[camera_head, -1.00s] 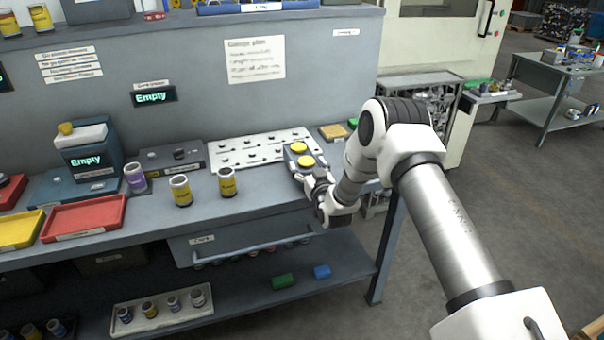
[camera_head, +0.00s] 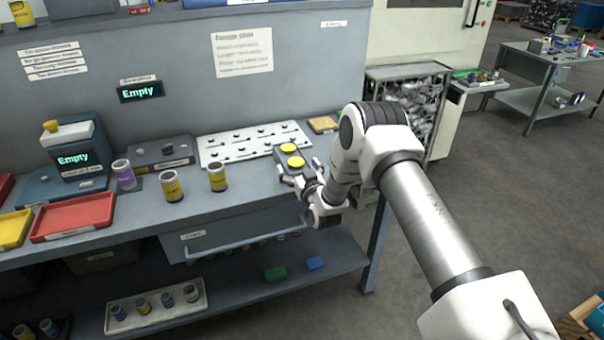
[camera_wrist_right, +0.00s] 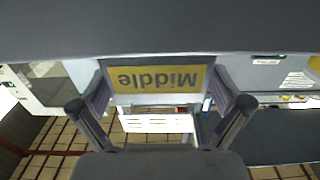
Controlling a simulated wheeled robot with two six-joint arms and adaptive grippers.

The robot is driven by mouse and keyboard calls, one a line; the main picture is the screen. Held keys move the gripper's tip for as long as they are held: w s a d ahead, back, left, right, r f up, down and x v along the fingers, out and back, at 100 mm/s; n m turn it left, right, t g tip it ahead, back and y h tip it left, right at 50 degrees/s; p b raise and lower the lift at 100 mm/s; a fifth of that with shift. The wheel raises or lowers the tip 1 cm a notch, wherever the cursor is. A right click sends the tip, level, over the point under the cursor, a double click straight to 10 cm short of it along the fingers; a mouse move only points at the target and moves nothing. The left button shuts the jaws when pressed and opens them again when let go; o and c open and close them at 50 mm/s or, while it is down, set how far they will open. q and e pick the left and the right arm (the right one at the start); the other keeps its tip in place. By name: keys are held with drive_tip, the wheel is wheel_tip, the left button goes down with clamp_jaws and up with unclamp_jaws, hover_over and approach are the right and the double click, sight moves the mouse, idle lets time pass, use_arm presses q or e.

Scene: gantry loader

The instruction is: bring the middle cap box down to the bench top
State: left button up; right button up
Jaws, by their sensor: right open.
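A small grey box with two round yellow tops (camera_head: 290,155) is at the right end of the bench top (camera_head: 245,200), beside my right gripper (camera_head: 306,180). In the right wrist view, a yellow label (camera_wrist_right: 160,79) reading "Middle", upside down, shows on a grey face between the two fingers of my open right gripper (camera_wrist_right: 161,95). Contact between fingers and box cannot be told. The head view shows no readable label on the box, as my gripper partly covers its near side. My left gripper is not in view.
A white perforated plate (camera_head: 252,144) lies left of the box. Yellow cans (camera_head: 217,178), a purple can (camera_head: 124,175) and a red tray (camera_head: 73,217) stand further left. A lower shelf (camera_head: 235,292) holds a white tray of cans. Open bench lies in front of the plate.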

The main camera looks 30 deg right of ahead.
drive_tip(key=b+v, duration=0.1)
drive_tip(key=v, duration=1.1)
drive_tip(key=s+a+f+n+g+y, duration=0.1)
drive_tip(key=s+a+f+g+y, duration=0.1)
drive_tip(key=s+a+f+g, duration=0.5)
drive_tip(key=s+a+f+n+g+y, duration=0.1)
drive_tip(key=s+a+f+g+y, duration=0.15)
drive_tip(key=s+a+f, duration=0.6)
drive_tip(key=s+f+g, duration=0.3)
drive_tip(key=s+g, duration=0.1)
drive_tip(key=s, duration=0.5)
drive_tip(key=s+a+f+g, duration=0.1)
drive_tip(key=s+f+g, duration=0.2)
drive_tip(key=s, duration=0.7)
drive_tip(key=shift+s+f+n+g, duration=0.25)
drive_tip(key=shift+f+n+g, duration=0.1)
drive_tip(key=shift+g, duration=0.2)
drive_tip(key=shift+w, duration=0.1)
